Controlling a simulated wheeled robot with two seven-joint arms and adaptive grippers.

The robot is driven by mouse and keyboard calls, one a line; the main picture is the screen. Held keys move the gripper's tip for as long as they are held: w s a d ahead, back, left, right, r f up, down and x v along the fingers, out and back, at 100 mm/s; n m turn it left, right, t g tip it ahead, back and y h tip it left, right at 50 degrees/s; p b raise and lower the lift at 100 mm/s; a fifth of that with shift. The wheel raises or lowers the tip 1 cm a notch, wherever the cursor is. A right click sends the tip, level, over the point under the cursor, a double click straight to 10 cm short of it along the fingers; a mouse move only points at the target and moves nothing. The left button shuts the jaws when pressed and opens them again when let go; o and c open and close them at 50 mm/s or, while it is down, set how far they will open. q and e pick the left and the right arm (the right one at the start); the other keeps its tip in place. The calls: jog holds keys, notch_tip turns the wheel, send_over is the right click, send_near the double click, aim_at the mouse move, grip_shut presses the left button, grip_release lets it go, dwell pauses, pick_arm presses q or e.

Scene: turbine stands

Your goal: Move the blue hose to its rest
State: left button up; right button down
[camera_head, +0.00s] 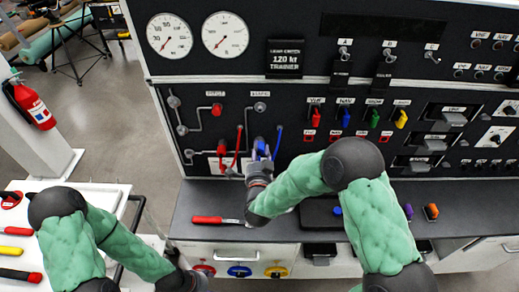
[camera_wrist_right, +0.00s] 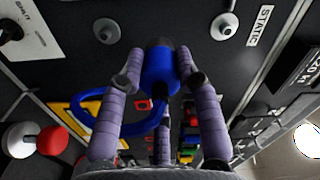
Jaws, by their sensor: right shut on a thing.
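The blue hose (camera_wrist_right: 85,118) has a thick blue end piece (camera_wrist_right: 160,70) with a dark tip, and its thin tube loops to the left in the wrist view. In the head view the hose's blue end (camera_head: 261,146) shows just above my right gripper (camera_head: 260,164), in front of the black panel. My right gripper (camera_wrist_right: 163,82) is shut on that end, with purple fingers on both sides. Whether the tip touches the panel is unclear. The hose's rest cannot be made out for certain. My left gripper (camera_head: 190,282) is low at the left, its fingers unclear.
A red hose (camera_head: 237,146) hangs just left of the blue one. A grey port (camera_wrist_right: 225,27) sits beside the STATIC label. A red-handled screwdriver (camera_head: 212,220) lies on the dark counter (camera_head: 190,205). Coloured switches (camera_head: 346,117) line the panel at right.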

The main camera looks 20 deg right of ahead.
notch_tip(320, 180, down, 8)
jog(key=s+b, duration=0.1)
jog(key=b, duration=0.6)
jog(key=shift+b+x, duration=0.55)
jog(key=shift+x, duration=1.6)
jog(key=shift+w, duration=0.1)
jog(key=shift+w+b, duration=0.1)
jog(key=shift+b, duration=0.25)
jog(key=shift+w+b, duration=0.2)
jog(key=shift+b, duration=0.15)
